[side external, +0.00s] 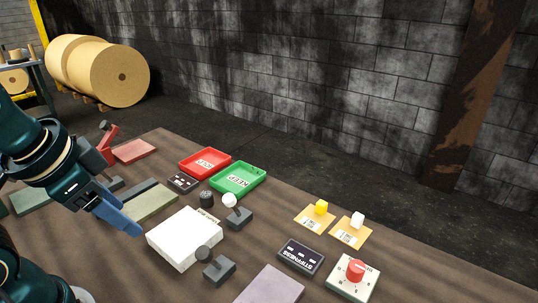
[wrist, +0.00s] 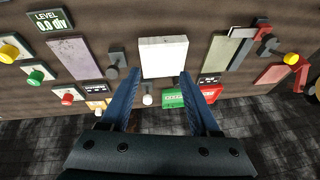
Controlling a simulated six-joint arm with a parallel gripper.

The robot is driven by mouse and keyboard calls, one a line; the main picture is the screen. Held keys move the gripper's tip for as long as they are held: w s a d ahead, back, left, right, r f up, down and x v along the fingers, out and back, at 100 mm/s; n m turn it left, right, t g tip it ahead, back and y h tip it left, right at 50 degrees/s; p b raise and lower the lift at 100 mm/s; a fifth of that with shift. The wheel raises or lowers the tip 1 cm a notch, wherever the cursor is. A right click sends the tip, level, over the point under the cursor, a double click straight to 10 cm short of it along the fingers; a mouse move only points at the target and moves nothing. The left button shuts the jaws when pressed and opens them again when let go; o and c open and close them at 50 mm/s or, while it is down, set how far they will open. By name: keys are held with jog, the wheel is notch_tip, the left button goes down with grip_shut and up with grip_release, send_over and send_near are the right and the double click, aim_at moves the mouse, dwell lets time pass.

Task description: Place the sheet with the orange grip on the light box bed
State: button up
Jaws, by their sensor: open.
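The light box bed, a white flat-topped box (side external: 184,239), stands on the table; it also shows in the wrist view (wrist: 163,57). Two small tan sheets lie at the table's far right edge. The sheets show only small in the wrist view (wrist: 97,105). My gripper (side external: 136,230) is open and empty, with its blue fingers left of the light box and apart from the sheets; the fingers also show in the wrist view (wrist: 160,74).
A red tray (side external: 205,162) and a green tray (side external: 238,180) stand behind the light box. Dark clamp-like posts (side external: 215,265) (side external: 238,216) stand beside it. A stiffness display (side external: 300,256) and a red-knob dial (side external: 355,272) sit near the sheets.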

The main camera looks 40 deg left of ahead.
jog(key=s+a+f+g, duration=0.3)
jog(key=a+g, duration=0.1)
jog(key=s+a+f+g, duration=0.3)
jog(key=a, duration=0.2)
jog(key=s+a+f+g, duration=0.3)
jog(key=s+a+g, duration=0.1)
jog(key=shift+a+g+y, duration=0.3)
jog(key=shift+a+y, duration=0.1)
jog(key=s, duration=0.1)
jog(key=s+f+g+h, duration=0.1)
jog(key=s+f+n, duration=0.1)
jog(key=shift+s+g+h, duration=0.2)
jog(key=shift+g+h, duration=0.1)
jog(key=shift+g, duration=0.1)
jog(key=shift+s+d+f, duration=0.1)
jog(key=shift+s+f, duration=0.2)
jog(key=shift+s, duration=0.25)
jog(key=shift+x, duration=2.1)
jog(key=shift+w, duration=0.1)
grip_shut()
